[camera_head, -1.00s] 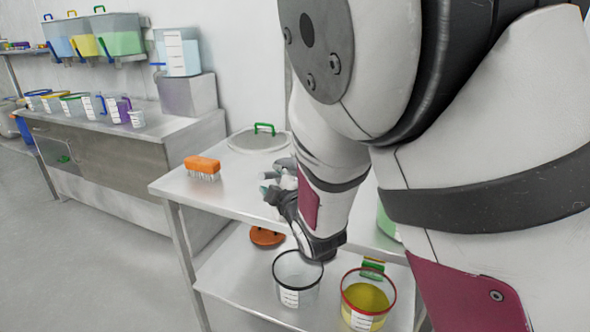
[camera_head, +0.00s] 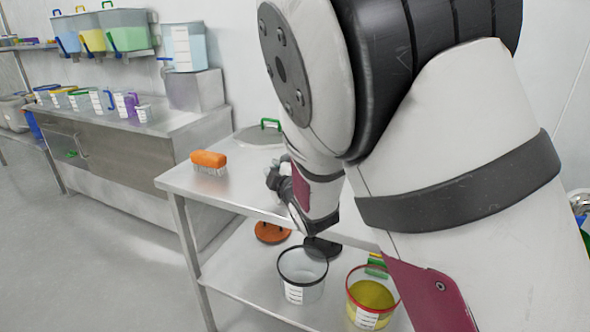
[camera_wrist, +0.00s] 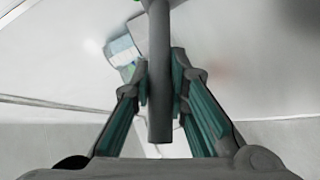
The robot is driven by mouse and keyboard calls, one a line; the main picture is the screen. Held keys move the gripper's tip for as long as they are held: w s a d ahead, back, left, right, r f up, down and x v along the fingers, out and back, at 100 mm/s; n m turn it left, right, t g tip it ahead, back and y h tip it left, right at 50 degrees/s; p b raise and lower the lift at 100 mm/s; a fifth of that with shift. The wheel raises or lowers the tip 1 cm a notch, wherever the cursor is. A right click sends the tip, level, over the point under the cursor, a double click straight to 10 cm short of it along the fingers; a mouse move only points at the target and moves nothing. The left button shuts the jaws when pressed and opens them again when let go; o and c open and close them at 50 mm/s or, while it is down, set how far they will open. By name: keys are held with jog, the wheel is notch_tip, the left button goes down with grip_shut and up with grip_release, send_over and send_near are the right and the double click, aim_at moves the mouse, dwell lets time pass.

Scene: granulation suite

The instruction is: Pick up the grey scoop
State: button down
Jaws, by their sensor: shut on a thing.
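The grey scoop (camera_wrist: 159,105) shows in the wrist view as a long grey handle running up between the fingers, with a wider grey part at the top edge. My gripper (camera_wrist: 160,78) is shut on this handle, with a teal-padded finger on each side. In the head view my gripper (camera_head: 273,180) is over the upper table top (camera_head: 225,187), partly hidden by my arm. The scoop cannot be made out clearly there. I cannot tell whether it is clear of the surface.
An orange brush (camera_head: 209,161) and a round lid with a green handle (camera_head: 258,136) are on the table top. The lower shelf holds a black-rimmed bucket (camera_head: 303,290), a red-rimmed bucket (camera_head: 371,300), an orange lid (camera_head: 271,232) and a dark lid (camera_head: 322,247). A side counter (camera_head: 110,150) stands left.

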jog(key=shift+r, duration=0.15)
jog(key=shift+r, duration=0.55)
notch_tip(320, 180, up, 2)
jog(key=shift+r+p, duration=0.1)
jog(key=shift+p, duration=0.4)
jog(key=f+p+v, duration=0.1)
jog(key=p+v, duration=0.5)
jog(key=v, duration=1)
jog(key=shift+d+f, duration=0.15)
